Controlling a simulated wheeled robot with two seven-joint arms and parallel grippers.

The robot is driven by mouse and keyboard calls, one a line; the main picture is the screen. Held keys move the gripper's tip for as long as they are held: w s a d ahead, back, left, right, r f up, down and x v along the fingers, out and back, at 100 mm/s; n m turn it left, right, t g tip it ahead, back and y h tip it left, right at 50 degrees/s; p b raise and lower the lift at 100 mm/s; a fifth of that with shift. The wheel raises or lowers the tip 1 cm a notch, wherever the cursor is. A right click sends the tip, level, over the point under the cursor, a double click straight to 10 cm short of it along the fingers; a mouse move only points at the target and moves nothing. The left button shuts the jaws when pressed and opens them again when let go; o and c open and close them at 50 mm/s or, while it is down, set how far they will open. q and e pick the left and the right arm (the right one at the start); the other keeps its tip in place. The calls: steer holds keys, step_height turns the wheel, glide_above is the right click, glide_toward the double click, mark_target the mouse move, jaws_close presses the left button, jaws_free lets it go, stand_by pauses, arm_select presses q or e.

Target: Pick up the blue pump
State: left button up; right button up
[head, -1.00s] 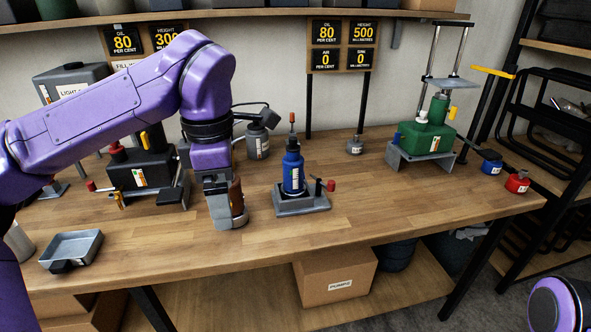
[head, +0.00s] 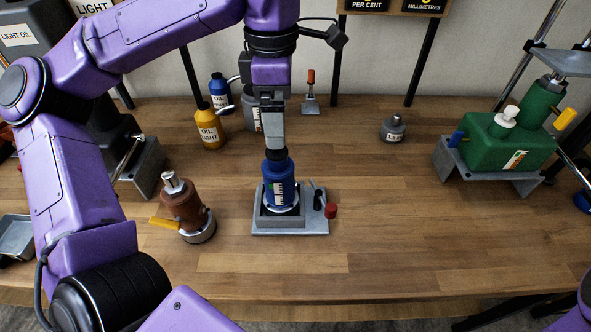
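The blue pump (head: 279,187) stands upright in a grey square base (head: 290,226) near the middle of the bench in the head view. It has a white scale label and a dark top. My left gripper (head: 275,150) points straight down onto the pump's top, with its fingertips at the dark neck. The fingers are seen edge-on and overlap the top, so I cannot tell whether they are closed on it. The pump still sits within its base. My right gripper is out of view.
A brown pump (head: 185,208) with a yellow lever stands just left. A red-knobbed lever (head: 330,210) is on the base's right side. Oil bottles (head: 209,127) stand behind left. A green pump (head: 508,140) is at right. The bench front is clear.

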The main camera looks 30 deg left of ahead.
mark_target(277, 156)
arm_select(q)
steer(key=f, duration=0.1)
steer(key=s+f, duration=0.2)
steer(key=shift+s+a+f, duration=0.1)
steer(key=shift+s+f, duration=0.15)
steer(key=shift+f, duration=0.1)
steer(key=f, duration=0.1)
steer(key=w+f, duration=0.1)
steer(key=f, duration=0.1)
steer(key=w+f, duration=0.1)
steer(key=shift+d+f+p, duration=0.25)
steer(key=shift+f+p, duration=0.1)
steer(key=shift+f, duration=0.4)
steer(key=shift+s+a, duration=0.1)
steer(key=shift+s, duration=0.3)
steer(key=shift+c, duration=0.5)
steer(key=c, duration=1.1)
jaws_close()
steer(key=shift+r, duration=0.1)
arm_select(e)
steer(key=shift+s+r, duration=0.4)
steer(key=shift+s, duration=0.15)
